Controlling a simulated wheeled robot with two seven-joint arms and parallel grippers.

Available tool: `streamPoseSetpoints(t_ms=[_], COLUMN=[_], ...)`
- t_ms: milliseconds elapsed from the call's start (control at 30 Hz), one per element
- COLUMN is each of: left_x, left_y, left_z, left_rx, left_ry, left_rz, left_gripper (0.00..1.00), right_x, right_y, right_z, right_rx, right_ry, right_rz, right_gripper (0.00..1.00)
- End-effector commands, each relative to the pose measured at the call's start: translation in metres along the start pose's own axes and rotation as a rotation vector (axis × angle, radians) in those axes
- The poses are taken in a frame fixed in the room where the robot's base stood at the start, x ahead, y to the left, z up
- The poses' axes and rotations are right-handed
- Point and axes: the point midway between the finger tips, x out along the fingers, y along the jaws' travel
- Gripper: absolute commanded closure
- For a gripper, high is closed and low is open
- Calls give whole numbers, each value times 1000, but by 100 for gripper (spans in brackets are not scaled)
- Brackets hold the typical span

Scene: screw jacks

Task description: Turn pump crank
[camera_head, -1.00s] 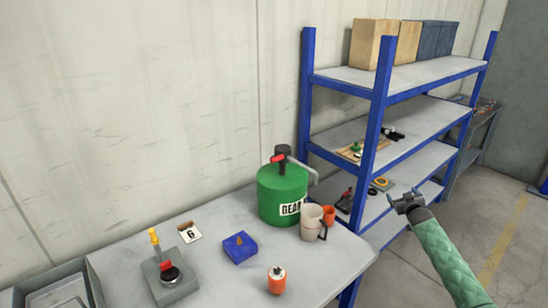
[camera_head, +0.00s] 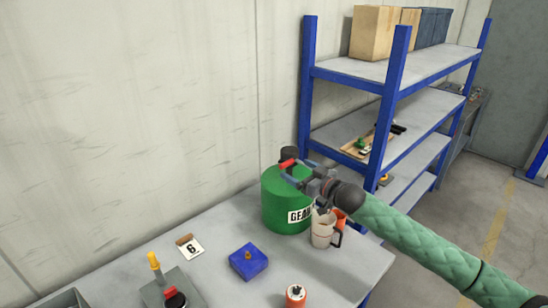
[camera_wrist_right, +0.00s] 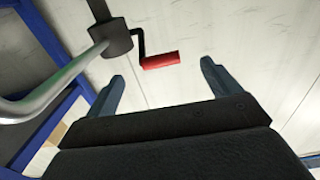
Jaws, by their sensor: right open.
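The green drum (camera_head: 285,208) labelled "GEAR" stands on the grey table (camera_head: 215,280). A dark pump head (camera_head: 289,154) rises from its top, with a red crank handle (camera_head: 287,163) at the front. My right gripper (camera_head: 297,171) is open at the drum's top, close to the handle. In the right wrist view, the red handle (camera_wrist_right: 161,60) shows between the directions of the two fingertips (camera_wrist_right: 163,70), a little beyond them and not gripped. The black cranked arm joins it to the pump head (camera_wrist_right: 116,38). My left gripper is not in view.
A beige jug (camera_head: 322,230) and an orange cup stand beside the drum, below my right wrist. A blue block (camera_head: 248,262), a card marked 6 (camera_head: 190,247) and an orange-and-white container (camera_head: 296,296) are on the table. A blue-framed shelf (camera_head: 390,100) stands behind at right.

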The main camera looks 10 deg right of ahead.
Motion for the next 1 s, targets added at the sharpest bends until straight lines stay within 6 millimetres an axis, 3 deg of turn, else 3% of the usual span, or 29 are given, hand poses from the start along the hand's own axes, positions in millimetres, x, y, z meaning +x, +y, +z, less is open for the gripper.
streamPoseSetpoints(t_ms=[600,1000], left_x=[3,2], left_y=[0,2], left_z=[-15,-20], left_rx=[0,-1], left_ry=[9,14], left_rz=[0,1], left_gripper=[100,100], right_x=[67,77], right_y=[0,0], right_z=[0,0], right_rx=[0,-1], right_ry=[1,0], right_rz=[0,0], right_gripper=[11,11])
